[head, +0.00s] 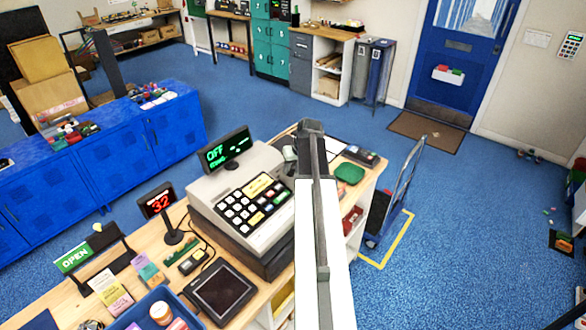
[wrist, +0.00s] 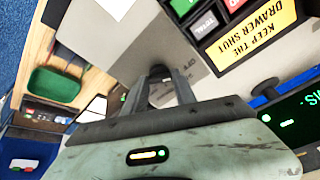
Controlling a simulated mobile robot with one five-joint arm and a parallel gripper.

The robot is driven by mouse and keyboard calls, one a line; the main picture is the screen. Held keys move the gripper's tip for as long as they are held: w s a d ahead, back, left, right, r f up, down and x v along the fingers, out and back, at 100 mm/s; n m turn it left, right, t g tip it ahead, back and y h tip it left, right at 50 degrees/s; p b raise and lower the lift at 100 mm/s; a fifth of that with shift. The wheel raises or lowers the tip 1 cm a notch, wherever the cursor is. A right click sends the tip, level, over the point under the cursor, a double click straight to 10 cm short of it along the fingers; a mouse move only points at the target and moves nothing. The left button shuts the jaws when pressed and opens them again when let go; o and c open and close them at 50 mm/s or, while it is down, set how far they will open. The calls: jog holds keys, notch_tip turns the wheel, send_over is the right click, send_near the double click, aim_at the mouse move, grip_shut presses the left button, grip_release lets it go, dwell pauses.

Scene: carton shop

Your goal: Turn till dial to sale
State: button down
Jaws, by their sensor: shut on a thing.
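The grey till (head: 225,200) stands on the wooden counter, with a keypad of dark and yellow keys. Its pole display (head: 226,150) reads OFF in green. In the wrist view my gripper (wrist: 160,74) reaches down to the till's grey top (wrist: 125,45). Its two fingers are closed around the small till dial (wrist: 160,94), beside printed lettering that includes OFF. The fingers and the wrist hide most of the dial, so its pointer cannot be made out. In the head view my arm covers the dial and the fingertips.
A yellow "keep the drawer shut" label (wrist: 262,30) and keys lie close to the gripper. A green dish (head: 349,173) sits on the counter to the right. A red 32 display (head: 159,201) and a dark tablet (head: 221,292) stand left and in front of the till.

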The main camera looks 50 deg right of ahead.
jog(key=shift+m, duration=0.4)
jog(key=m, duration=0.3)
jog(key=shift+w+a+m+h, duration=0.1)
jog(key=shift+m+h, duration=0.2)
jog(key=shift+h, duration=0.1)
jog(key=shift+m+g, duration=0.6)
jog(key=shift+m, duration=1.1)
jog(key=c, duration=1)
grip_release()
jog(key=shift+p, duration=0.3)
